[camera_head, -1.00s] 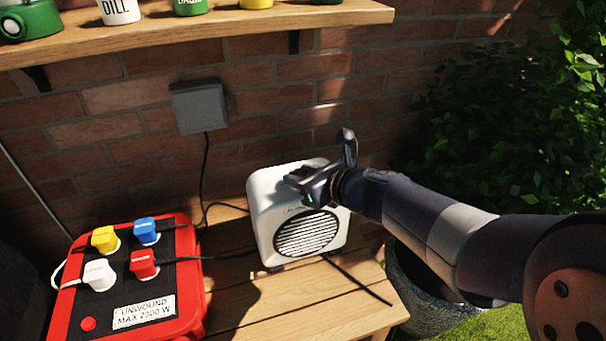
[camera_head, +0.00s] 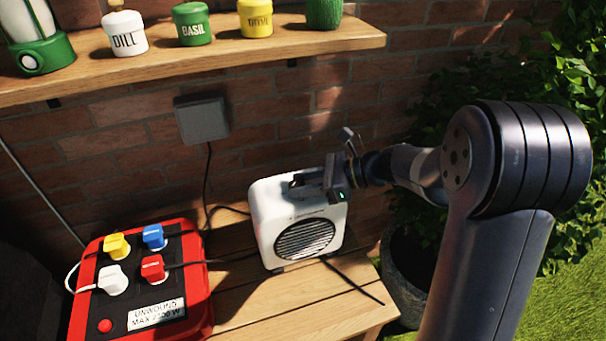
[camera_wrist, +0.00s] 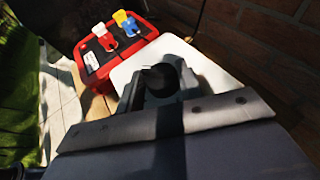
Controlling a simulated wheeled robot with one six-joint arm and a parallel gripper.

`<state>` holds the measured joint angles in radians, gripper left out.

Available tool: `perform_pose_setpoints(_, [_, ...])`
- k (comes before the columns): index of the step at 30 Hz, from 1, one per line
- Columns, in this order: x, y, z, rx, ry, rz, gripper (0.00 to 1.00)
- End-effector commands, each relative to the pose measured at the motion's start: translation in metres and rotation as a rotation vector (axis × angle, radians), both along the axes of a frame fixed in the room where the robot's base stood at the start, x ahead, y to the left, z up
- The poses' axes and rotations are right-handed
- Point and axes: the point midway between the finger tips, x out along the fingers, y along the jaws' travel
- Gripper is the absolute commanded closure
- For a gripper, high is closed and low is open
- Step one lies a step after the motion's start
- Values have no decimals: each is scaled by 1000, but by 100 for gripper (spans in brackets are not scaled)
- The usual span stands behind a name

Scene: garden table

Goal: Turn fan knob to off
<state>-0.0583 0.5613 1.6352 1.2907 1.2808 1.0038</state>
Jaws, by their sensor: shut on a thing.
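The white fan heater (camera_head: 263,212) stands on the wooden table with its round dark grille facing front. My gripper (camera_head: 305,182) is at the top of the fan, coming in from the right. In the wrist view, my gripper (camera_wrist: 160,84) is shut on a dark round knob (camera_wrist: 160,76) on the fan's white top (camera_wrist: 128,66). In the head view the knob is mostly hidden by the jaws. Its pointer and any off mark cannot be read.
A red power reel (camera_head: 200,300) with yellow, blue, white and red plugs stands left of the fan. A shelf (camera_head: 240,62) with spice jars runs above. A grey wall box (camera_head: 202,118) is behind. Leaves and a planter (camera_head: 405,280) are at the right.

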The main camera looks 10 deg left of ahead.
Motion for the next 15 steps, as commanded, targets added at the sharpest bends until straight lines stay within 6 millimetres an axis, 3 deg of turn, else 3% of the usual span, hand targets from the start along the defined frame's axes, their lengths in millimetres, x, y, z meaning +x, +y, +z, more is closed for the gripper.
perform_pose_setpoints(15, [8, 2, 4, 0, 1, 492, 88])
